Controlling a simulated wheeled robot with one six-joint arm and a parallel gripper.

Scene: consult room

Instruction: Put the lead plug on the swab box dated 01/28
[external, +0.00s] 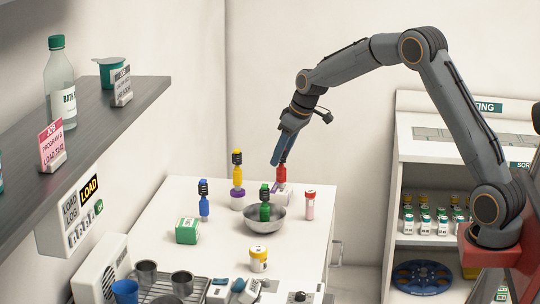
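Several coloured plugs with dark tops stand around the table: a blue one (204,207), a yellow one (238,175), a green one (265,211) and a red one (281,174). I cannot tell which is the lead plug. A small green-and-white box (187,231) sits at the table's left; it may be a swab box, but no date is readable. My gripper (279,160) points down at the red plug, its fingers overlapping the plug's top. Whether the fingers are closed on it, and whether it touches what is beneath, I cannot tell.
A metal bowl (257,223) sits mid-table by the green plug. A red-and-white tube (310,205) and a yellow-and-white jar (258,259) stand nearby. Mugs (182,283) and a rack fill the front left. A dark shelf (90,133) overhangs at left; a cabinet (420,123) stands right.

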